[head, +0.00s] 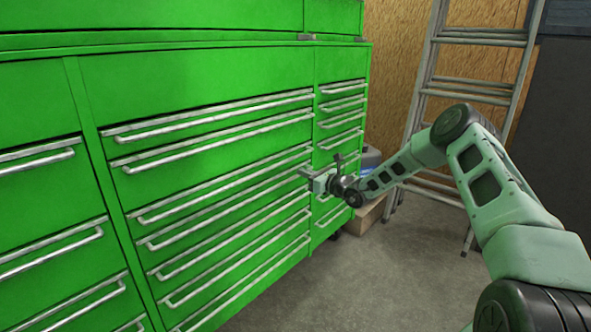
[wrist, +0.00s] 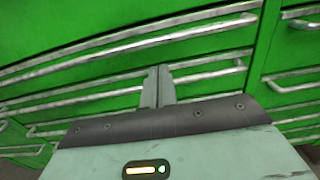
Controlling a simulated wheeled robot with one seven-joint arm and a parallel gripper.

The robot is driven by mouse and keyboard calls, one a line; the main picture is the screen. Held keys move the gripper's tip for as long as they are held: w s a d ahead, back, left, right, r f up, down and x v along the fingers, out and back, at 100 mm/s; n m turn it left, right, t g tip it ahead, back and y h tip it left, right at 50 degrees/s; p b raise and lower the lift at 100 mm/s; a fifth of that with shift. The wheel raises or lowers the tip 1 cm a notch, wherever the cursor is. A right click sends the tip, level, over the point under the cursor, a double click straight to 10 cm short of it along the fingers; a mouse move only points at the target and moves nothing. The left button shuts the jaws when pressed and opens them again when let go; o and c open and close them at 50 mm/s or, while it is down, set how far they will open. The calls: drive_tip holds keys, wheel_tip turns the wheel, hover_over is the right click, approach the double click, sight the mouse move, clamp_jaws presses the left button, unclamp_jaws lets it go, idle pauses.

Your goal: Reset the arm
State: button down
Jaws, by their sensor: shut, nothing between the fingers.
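My gripper (head: 306,174) is at the end of my outstretched arm, in front of the green tool cabinet (head: 215,75). In the wrist view its two grey fingers (wrist: 158,84) are together, with nothing between them. The fingers point at the cabinet's drawer fronts, near the silver drawer handles (wrist: 130,50). I cannot tell from these views whether the fingertips touch a handle. In the head view the arm comes in from the lower right and bends at a raised elbow. The drawers near the gripper look closed.
A metal stepladder (head: 473,62) leans at the back right against a wooden wall (head: 392,60). A cardboard box (head: 366,214) with a blue item sits on the floor past the cabinet's far end. Grey concrete floor (head: 370,285) lies clear before the cabinet.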

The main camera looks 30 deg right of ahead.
drive_tip(key=v, duration=0.6)
drive_tip(key=s+a+r+n+g+y, duration=0.2)
drive_tip(key=s+a+n+g, duration=0.35)
drive_tip(key=a, duration=0.55)
drive_tip(key=s+a+r+n+g+y, duration=0.4)
drive_tip(key=a+n, duration=0.3)
drive_tip(key=a, duration=0.4)
drive_tip(key=s+a+r+n+g+y, duration=0.1)
drive_tip(key=s+a+n+g, duration=0.4)
drive_tip(key=a, duration=0.6)
drive_tip(key=s+a+r+n+g+h, duration=0.15)
drive_tip(key=s+a+n, duration=0.3)
drive_tip(key=s, duration=0.45)
drive_tip(key=s+a+n+g+h, duration=0.3)
drive_tip(key=s+n, duration=0.2)
drive_tip(key=s, duration=0.3)
drive_tip(key=s+d+r+n+t+h, duration=0.1)
drive_tip(key=s+d+n+h, duration=0.25)
drive_tip(key=s+n, duration=0.35)
drive_tip(key=s+d+n+t+h, duration=0.1)
drive_tip(key=s+d+n+h, duration=0.2)
drive_tip(key=s+n+h, duration=0.5)
wheel_tip(320, 180, up, 20)
drive_tip(key=s+m+y+p, duration=0.1)
drive_tip(key=m+y+p, duration=0.1)
drive_tip(key=p, duration=1.9)
drive_tip(key=shift+s+r+y, duration=0.2)
drive_tip(key=shift+s+y, duration=0.2)
drive_tip(key=shift+y, duration=0.2)
drive_tip(key=shift+d, duration=0.1)
